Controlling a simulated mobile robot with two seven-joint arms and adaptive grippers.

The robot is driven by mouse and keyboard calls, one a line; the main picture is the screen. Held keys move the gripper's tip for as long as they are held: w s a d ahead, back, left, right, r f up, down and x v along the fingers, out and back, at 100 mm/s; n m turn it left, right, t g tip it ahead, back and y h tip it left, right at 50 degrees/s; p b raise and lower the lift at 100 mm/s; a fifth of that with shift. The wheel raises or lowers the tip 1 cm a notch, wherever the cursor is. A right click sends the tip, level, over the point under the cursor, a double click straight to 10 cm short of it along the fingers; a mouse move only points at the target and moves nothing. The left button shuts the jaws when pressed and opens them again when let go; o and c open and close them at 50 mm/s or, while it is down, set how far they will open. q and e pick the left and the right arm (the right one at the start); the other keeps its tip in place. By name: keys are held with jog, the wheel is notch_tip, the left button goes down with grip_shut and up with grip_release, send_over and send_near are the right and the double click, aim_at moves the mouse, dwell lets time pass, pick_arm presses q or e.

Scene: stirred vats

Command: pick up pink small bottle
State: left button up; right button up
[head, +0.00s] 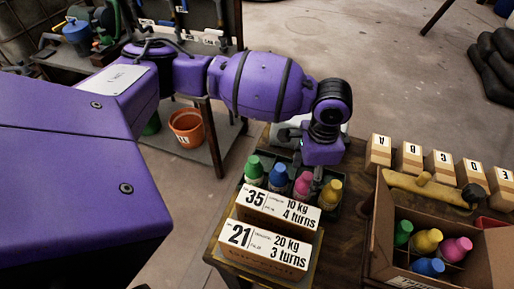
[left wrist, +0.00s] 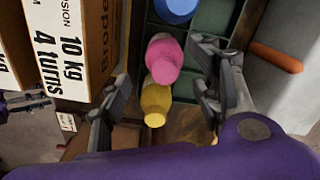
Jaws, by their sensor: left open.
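A pink small bottle (head: 302,186) stands in a dark divided tray (head: 346,212), between a blue bottle (head: 278,176) and a yellow bottle (head: 329,196). A green bottle (head: 253,168) is at the row's left end. My left gripper (head: 317,176) is over the pink and yellow end of the row, pointing down. In the left wrist view, my open left gripper (left wrist: 160,75) has its fingers on either side of the pink bottle (left wrist: 164,58) and yellow bottle (left wrist: 155,103). I cannot tell whether a finger touches either. My right gripper is out of view.
Two labelled boxes, "35" (head: 279,207) and "21" (head: 269,246), stand in front of the tray. A cardboard box (head: 381,222) at right holds several bottles, including another pink one (head: 456,249). Lettered wooden blocks (head: 410,158) line the table's back right.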

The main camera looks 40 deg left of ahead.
aim_at(306, 186)
pick_arm(q)
notch_tip(306, 186, down, 7)
jog(key=shift+a+r, duration=0.1)
jog(key=shift+a, duration=0.05)
jog(key=shift+w, duration=0.1)
jog(key=c, duration=1.4)
jog(key=shift+r, duration=0.1)
